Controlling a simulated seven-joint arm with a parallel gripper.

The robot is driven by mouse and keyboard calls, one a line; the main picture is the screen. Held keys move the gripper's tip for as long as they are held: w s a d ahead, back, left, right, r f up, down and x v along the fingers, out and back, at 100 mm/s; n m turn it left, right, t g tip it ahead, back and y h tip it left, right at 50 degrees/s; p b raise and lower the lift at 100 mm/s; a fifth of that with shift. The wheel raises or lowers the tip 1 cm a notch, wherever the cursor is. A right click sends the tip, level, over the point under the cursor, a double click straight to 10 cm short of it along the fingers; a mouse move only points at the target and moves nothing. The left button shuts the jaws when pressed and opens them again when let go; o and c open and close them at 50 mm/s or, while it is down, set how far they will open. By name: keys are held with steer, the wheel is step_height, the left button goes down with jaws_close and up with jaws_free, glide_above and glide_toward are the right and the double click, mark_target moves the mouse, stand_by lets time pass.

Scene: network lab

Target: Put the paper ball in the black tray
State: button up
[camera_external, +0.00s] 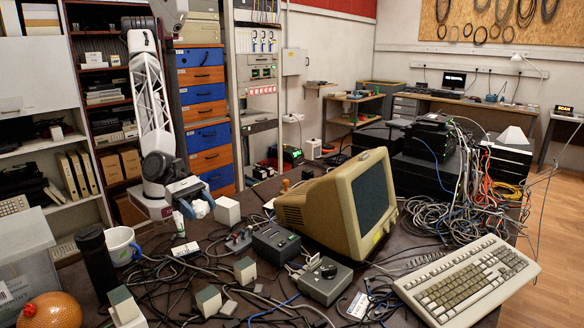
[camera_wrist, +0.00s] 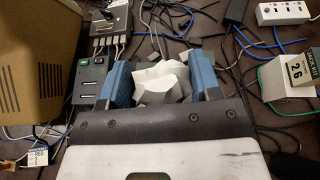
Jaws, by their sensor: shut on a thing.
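The white crumpled paper ball (camera_external: 201,209) is between the blue fingers of my gripper (camera_external: 197,206), over the back left part of the cluttered dark table. In the wrist view the paper ball (camera_wrist: 160,84) fills the space between the two blue fingers of my gripper (camera_wrist: 161,80), which are shut on it. Its underside is hidden in the wrist view. I cannot make out the black tray for certain in either view.
A white box (camera_external: 227,211) stands just right of my gripper. A beige monitor (camera_external: 300,207), a grey switch box (camera_external: 327,280) and a keyboard (camera_external: 468,282) take up the right. A mug (camera_external: 120,243) and black cylinder (camera_external: 95,262) stand left. Cables cover most of the table.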

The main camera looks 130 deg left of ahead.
steer(key=w+a+n+g+y, duration=0.1)
steer(key=w+a+n+y, duration=0.15)
steer(key=a, duration=1.15)
steer(key=w+a+n+g+y, duration=0.1)
steer(key=a+n+y, duration=0.15)
steer(key=a, duration=1.15)
steer(key=s+a+n+g+y, duration=0.2)
steer(key=s+a, duration=0.1)
steer(key=a, duration=1.1)
steer(key=s+a+n+g+y, duration=0.1)
steer(key=s+a+n+y, duration=0.25)
steer(key=a, duration=1.05)
steer(key=s+a+n+g+y, duration=0.1)
steer(key=s+a+n+g, duration=0.25)
steer(key=s+a, duration=1.25)
steer(key=s+a+n+g+y, duration=0.1)
steer(key=s+a+n+g, duration=0.3)
steer(key=s+a, duration=1.25)
steer(key=shift+m+g, duration=0.3)
steer(key=shift+g, duration=0.35)
steer(key=w+f, duration=0.1)
steer(key=f, duration=0.4)
steer(key=w+a+f, duration=0.1)
steer(key=f, duration=0.3)
steer(key=w+a+f, duration=0.1)
steer(key=f, duration=0.4)
steer(key=shift+w+f, duration=0.15)
steer(key=shift+f, duration=0.55)
steer(key=shift+w, duration=0.1)
